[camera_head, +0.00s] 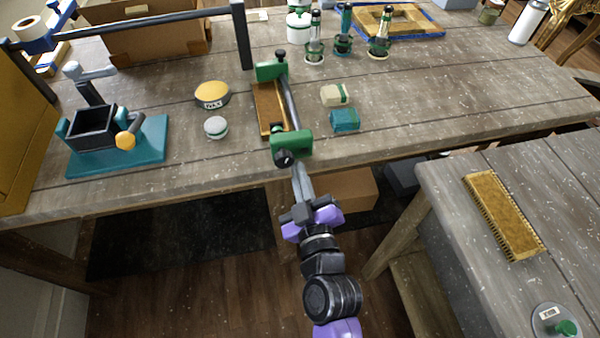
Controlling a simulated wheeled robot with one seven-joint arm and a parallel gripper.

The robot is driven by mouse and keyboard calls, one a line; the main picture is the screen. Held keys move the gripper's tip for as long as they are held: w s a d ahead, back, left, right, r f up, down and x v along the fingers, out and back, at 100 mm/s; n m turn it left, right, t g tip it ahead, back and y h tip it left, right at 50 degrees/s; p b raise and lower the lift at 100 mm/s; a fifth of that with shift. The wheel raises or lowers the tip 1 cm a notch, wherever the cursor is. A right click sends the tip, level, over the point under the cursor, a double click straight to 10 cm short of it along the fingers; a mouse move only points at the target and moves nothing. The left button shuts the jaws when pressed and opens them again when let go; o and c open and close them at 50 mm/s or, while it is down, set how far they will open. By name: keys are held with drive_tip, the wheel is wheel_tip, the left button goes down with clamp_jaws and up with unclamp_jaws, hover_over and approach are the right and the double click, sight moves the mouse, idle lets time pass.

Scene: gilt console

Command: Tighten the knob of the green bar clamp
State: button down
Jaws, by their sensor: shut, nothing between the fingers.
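The green bar clamp lies on the wooden table near its front edge, with a green rear jaw (271,71), a dark bar (289,104) and a green front jaw (291,145). A brown wooden piece (268,108) sits along the bar between the jaws. The black knob (284,158) is on the face of the front jaw, toward me. My gripper (297,168) is shut, with its grey fingertips close to the knob's right side. I cannot tell whether they touch it. Nothing shows between the fingers.
A yellow tin (212,95), a small white-green tin (216,127), a beige block (335,95) and a teal block (345,120) flank the clamp. A teal-based vise (110,145) stands at left. A side table (520,200) with a brush (503,215) is at right.

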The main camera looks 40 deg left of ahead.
drive_tip(key=shift+s+a+r+p, duration=0.3)
drive_tip(key=shift+a+r+p, duration=0.05)
drive_tip(key=shift+r+p, duration=0.15)
idle(0.5)
drive_tip(key=shift+s+a+f+b, duration=0.3)
drive_tip(key=shift+s+a+b, duration=0.15)
drive_tip(key=shift+b, duration=0.2)
drive_tip(key=shift+f+b, duration=0.15)
drive_tip(key=shift+b, duration=0.15)
drive_tip(key=shift+w+d+f+b, duration=0.15)
drive_tip(key=shift+f+b, duration=0.1)
drive_tip(key=shift+b, duration=0.25)
drive_tip(key=shift+d, duration=0.1)
drive_tip(key=b+v, duration=0.2)
drive_tip(key=v, duration=0.4)
drive_tip(key=shift+f+b, duration=0.25)
drive_tip(key=shift+b, duration=0.05)
drive_tip(key=shift+w+d+r, duration=0.1)
drive_tip(key=shift+d, duration=0.1)
